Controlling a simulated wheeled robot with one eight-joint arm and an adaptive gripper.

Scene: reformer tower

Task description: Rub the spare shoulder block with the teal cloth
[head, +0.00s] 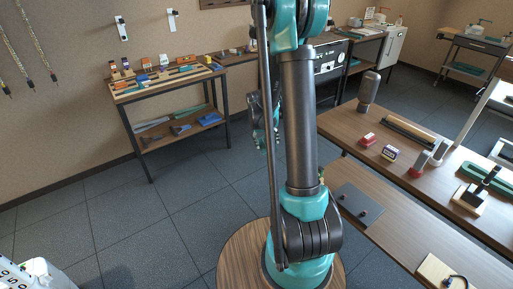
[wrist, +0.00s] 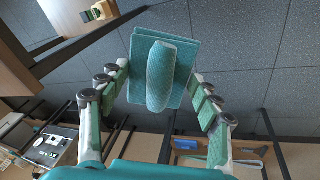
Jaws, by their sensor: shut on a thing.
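My gripper (wrist: 160,84) is shut on the teal cloth (wrist: 163,72), which shows in the wrist view as a flat square pad with a rounded ridge between the fingers. It is held in the air above the floor. In the head view my gripper (head: 263,125) is small and partly hidden behind my arm, and the cloth is hard to make out there. I cannot tell for sure which thing is the spare shoulder block. A dark grey upright padded piece (head: 369,88) stands at the far left end of the right-hand table and may be it.
A two-level bench (head: 128,96) with several small things stands by the wall. The floor (head: 180,180) between is clear.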

